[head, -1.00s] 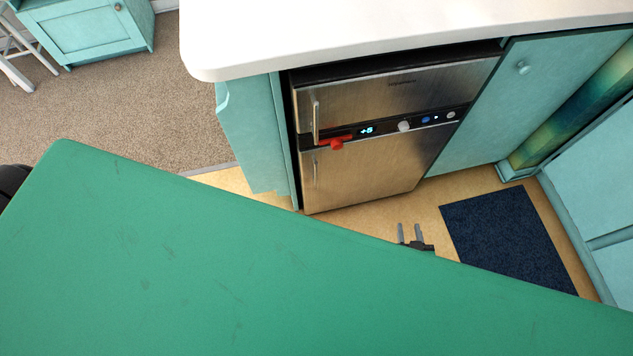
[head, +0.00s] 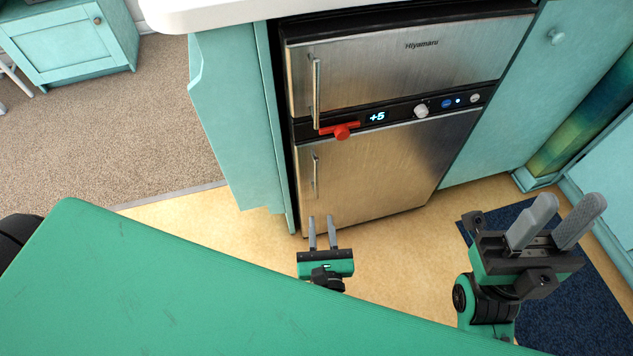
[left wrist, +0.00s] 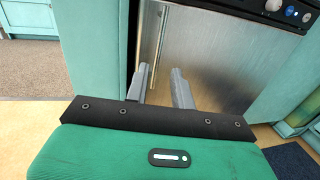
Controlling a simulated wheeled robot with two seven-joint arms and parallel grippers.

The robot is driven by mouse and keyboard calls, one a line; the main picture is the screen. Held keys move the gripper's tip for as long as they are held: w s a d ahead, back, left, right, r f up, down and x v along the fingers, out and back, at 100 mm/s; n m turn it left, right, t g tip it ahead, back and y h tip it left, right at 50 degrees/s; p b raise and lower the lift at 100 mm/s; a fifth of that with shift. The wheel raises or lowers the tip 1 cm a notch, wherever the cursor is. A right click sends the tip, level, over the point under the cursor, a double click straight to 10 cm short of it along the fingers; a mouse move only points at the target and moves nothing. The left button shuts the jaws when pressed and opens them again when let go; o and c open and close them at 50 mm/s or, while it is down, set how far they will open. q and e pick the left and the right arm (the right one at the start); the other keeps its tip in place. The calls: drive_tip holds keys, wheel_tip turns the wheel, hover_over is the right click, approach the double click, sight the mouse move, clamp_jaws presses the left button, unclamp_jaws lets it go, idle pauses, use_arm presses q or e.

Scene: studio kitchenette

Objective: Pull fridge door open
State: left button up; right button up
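The fridge (head: 390,160) is a stainless steel unit under the counter, with an upper door (head: 420,75) and a lower door (head: 385,175), both shut. Each door has a vertical bar handle on its left side: the upper handle (head: 316,95) and the lower handle (head: 315,175). A red latch (head: 342,131) sits at the left of the control strip between the doors. My left gripper (head: 322,220) is open and empty, below and short of the lower handle. In the left wrist view a handle (left wrist: 160,38) shows beyond the open fingers. My right gripper (head: 570,203) is open and empty at the right.
A white countertop (head: 215,12) overhangs the fridge. Teal cabinet panels stand at its left (head: 240,120) and right (head: 545,100). A dark blue mat (head: 560,310) lies on the floor under my right arm. The yellowish floor (head: 400,240) before the fridge is clear.

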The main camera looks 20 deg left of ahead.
sight(317, 177)
use_arm(q)
drive_tip(key=b+x, duration=0.1)
drive_tip(key=x, duration=1.2)
drive_tip(key=shift+w+a, duration=0.15)
drive_tip(key=shift+w, duration=0.2)
clamp_jaws()
